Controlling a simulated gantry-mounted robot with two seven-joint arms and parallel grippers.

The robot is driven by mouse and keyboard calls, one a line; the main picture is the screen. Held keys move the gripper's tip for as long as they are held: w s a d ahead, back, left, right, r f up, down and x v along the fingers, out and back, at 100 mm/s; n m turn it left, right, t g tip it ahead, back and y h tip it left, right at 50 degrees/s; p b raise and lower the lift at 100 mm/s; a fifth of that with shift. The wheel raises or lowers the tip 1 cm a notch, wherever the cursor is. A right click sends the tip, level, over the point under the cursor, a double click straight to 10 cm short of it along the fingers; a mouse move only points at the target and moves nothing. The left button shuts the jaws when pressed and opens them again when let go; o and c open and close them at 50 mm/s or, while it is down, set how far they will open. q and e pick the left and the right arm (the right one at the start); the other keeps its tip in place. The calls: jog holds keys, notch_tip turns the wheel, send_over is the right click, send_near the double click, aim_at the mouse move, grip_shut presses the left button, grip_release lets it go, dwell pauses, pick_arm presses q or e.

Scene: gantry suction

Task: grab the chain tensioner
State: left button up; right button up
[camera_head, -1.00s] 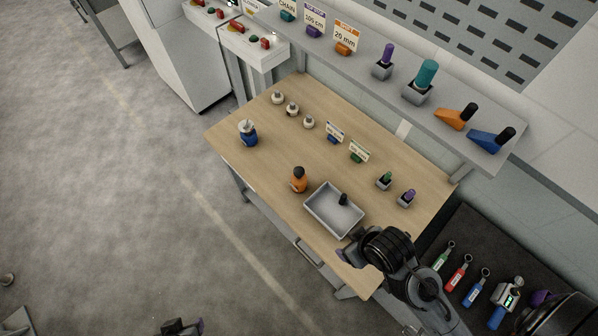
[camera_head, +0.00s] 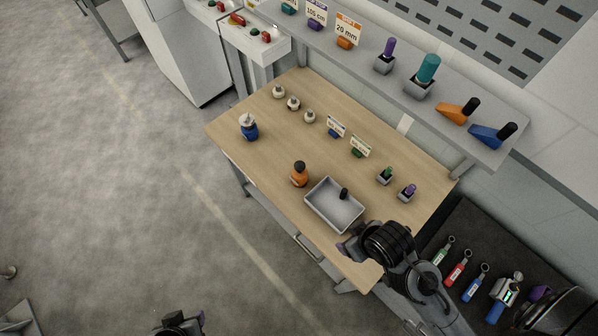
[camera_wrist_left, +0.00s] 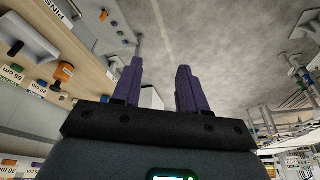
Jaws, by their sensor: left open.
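I cannot tell which item is the chain tensioner. A small teal item stands at the shelf's far left end (camera_head: 289,8). On the right of the shelf lie an orange tool (camera_head: 457,111) and a blue tool (camera_head: 491,134), both with black ends. My left gripper (camera_head: 180,325) shows at the bottom edge over the floor, away from the table. In the left wrist view its two purple fingers (camera_wrist_left: 155,90) are apart with nothing between them. My right gripper (camera_head: 350,250) is at the table's front right corner; its fingers are partly hidden.
The wooden table (camera_head: 290,125) carries a blue bottle (camera_head: 249,128), an orange bottle (camera_head: 299,175) and a grey tray (camera_head: 325,215) with a black item. A dark mat (camera_head: 485,230) at right holds several tools.

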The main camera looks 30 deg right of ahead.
pick_arm(q)
jog(key=o, duration=1)
